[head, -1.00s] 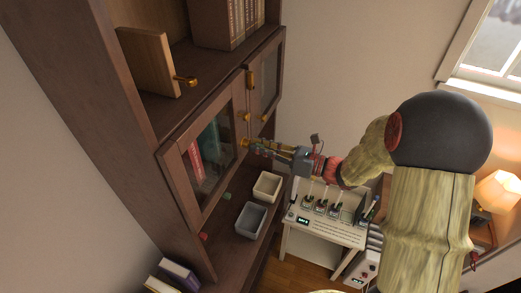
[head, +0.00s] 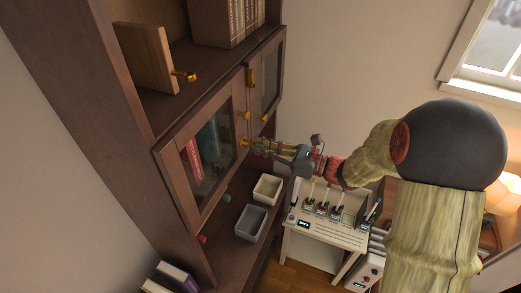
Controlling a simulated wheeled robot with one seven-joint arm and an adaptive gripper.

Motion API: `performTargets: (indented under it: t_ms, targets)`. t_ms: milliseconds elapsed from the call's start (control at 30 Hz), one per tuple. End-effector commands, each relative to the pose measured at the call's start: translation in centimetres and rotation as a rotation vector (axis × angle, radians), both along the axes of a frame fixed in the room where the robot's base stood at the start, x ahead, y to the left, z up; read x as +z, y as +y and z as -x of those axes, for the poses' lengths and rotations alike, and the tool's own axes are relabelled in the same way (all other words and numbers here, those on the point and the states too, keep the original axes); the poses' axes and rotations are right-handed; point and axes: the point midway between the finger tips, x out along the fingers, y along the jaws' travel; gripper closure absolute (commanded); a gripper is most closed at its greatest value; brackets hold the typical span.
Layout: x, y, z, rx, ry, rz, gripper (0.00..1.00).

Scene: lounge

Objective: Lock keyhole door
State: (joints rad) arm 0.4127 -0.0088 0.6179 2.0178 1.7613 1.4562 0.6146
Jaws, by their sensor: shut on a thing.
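The dark wood cabinet has a left glass door (head: 168,170) and a right glass door (head: 269,80). Both look shut or nearly so; a small gap cannot be ruled out. Brass knobs (head: 244,115) sit near where the doors meet. My gripper (head: 256,146) is at the lower right edge of the left door, beside its frame. It is shut on a small brass-coloured piece (head: 244,143), which looks like a key. The piece points at the door frame. The keyhole is hidden, and I cannot tell whether the piece is inside it.
Below the doors, a cream bin (head: 267,187) and a grey bin (head: 250,223) stand on the cabinet ledge. A white desk unit (head: 325,232) with small bottles stands under my arm. A wooden panel (head: 145,57) stands on the shelf above.

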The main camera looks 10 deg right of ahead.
Motion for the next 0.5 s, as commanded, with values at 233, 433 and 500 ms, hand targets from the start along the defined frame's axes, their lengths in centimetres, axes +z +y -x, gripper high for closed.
performTargets:
  t_ms: [233,433,500]
  targets:
    - [-0.57,-0.01,-0.03,-0.003,-0.041,0.039,1.0]
    - [-0.51,-0.02,-0.04,-0.003,-0.074,0.063,1.0]
    - [-0.46,-0.02,-0.05,-0.003,-0.079,0.067,1.0]
